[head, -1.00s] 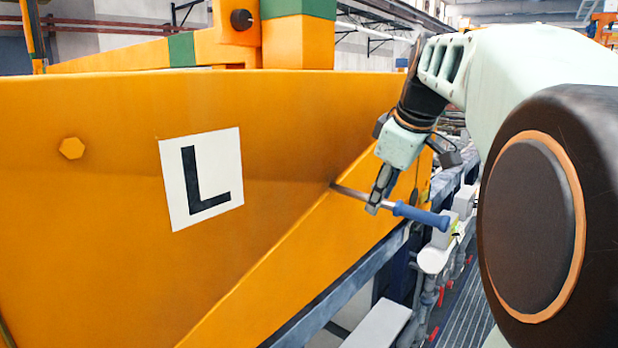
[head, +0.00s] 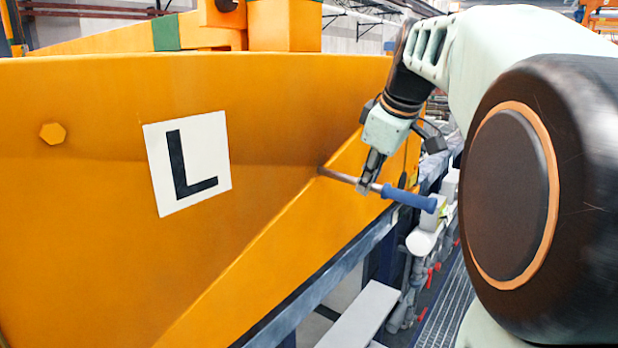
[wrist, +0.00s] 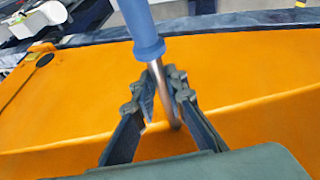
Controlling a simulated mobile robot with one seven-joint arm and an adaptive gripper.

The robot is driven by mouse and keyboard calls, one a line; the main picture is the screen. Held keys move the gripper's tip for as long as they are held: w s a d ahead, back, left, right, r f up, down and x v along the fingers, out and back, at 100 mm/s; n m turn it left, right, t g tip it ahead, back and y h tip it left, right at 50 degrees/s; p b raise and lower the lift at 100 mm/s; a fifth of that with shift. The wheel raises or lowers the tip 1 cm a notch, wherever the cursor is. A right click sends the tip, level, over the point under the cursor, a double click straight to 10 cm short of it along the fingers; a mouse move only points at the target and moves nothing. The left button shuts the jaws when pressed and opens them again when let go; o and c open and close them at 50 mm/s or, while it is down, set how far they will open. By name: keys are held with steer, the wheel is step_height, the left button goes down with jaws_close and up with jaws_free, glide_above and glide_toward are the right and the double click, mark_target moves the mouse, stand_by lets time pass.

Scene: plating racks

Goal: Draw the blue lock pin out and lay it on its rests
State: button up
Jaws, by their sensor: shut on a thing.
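The lock pin has a blue handle (head: 408,197) and a bare metal shaft (head: 340,176). The shaft's left end meets the orange plate (head: 270,110) at the edge of its sloping face; how deep it goes in is hidden. My gripper (head: 366,188) is shut on the shaft, just left of the blue collar. In the wrist view, both fingers of my gripper (wrist: 168,95) close around the shaft below the blue handle (wrist: 142,22). The pin slants slightly down to the right in the head view. I cannot make out its rests for certain.
A white panel with a black L (head: 187,163) and a hex bolt head (head: 52,133) are on the orange plate. A grey ledge (head: 362,313) lies below. Pipes with red handles (head: 428,277) and a grating run along the right.

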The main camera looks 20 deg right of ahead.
mark_target(413, 194)
jaws_close()
steer(key=shift+r, duration=0.1)
steer(key=shift+s+d+b, duration=0.3)
steer(key=shift+s+d, duration=0.7)
steer(key=shift+s, duration=0.25)
steer(key=shift+s+d+b, duration=0.3)
steer(key=shift+s+d, duration=0.65)
steer(key=shift+s, duration=0.3)
steer(key=shift+s+d+b, duration=0.3)
steer(key=shift+s+d, duration=0.7)
steer(key=shift+s, duration=0.25)
